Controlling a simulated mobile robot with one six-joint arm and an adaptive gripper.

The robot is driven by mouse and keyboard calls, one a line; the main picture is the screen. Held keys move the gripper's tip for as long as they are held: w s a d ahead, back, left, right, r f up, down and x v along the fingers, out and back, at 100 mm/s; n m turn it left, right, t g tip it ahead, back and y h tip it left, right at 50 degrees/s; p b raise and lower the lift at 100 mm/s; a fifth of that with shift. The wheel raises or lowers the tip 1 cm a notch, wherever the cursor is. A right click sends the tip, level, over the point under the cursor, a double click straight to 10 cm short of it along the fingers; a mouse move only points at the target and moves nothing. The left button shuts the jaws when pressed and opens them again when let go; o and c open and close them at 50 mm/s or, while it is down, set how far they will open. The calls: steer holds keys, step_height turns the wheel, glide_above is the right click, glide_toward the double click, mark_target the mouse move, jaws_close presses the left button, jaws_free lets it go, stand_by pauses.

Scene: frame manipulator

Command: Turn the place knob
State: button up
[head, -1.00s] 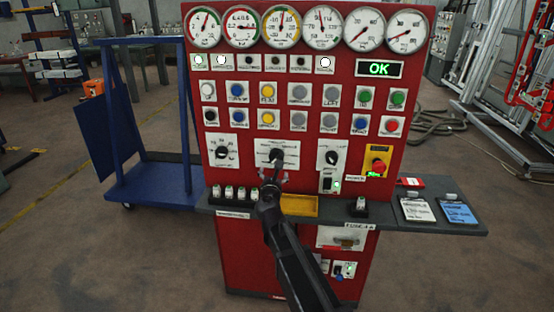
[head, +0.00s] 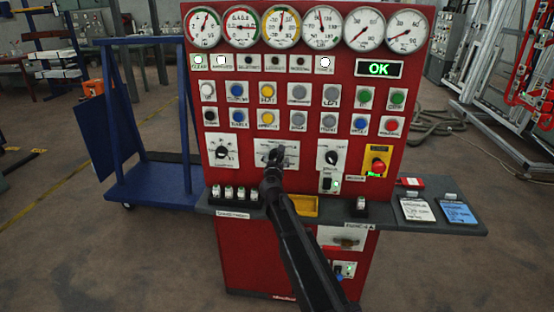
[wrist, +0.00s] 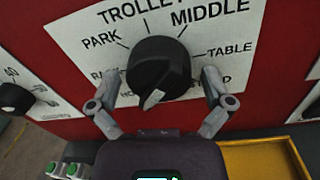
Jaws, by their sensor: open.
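The place knob is a round black knob (wrist: 160,66) on a white label plate (wrist: 75,50) with words such as PARK, MIDDLE and TABLE. Its white pointer mark faces down and slightly left in the wrist view. My gripper (wrist: 160,80) is open, with one grey finger on each side of the knob's lower half. Small gaps seem to remain between the fingers and the knob; contact is not clear. In the head view my gripper (head: 273,163) is in front of the plate (head: 290,148) and hides much of the knob.
The red panel (head: 343,100) carries gauges, buttons and a green OK display (head: 379,68). Other black knobs stand left (head: 222,153) and right (head: 331,157). A grey shelf (head: 385,214) with a yellow tray (head: 304,206) juts out below. A blue trolley (head: 150,185) stands left.

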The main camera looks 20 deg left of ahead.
steer(key=c, duration=1)
steer(key=shift+m, duration=0.5)
steer(key=m, duration=0.3)
steer(key=shift+m, duration=0.4)
steer(key=m, duration=0.4)
steer(key=shift+m+t+b, duration=0.3)
steer(key=shift+b, duration=0.1)
steer(key=m, duration=0.4)
steer(key=shift+a+m, duration=0.1)
steer(key=shift+m, duration=0.2)
steer(key=m, duration=0.4)
steer(key=shift+h, duration=0.4)
steer(key=shift+m, duration=0.3)
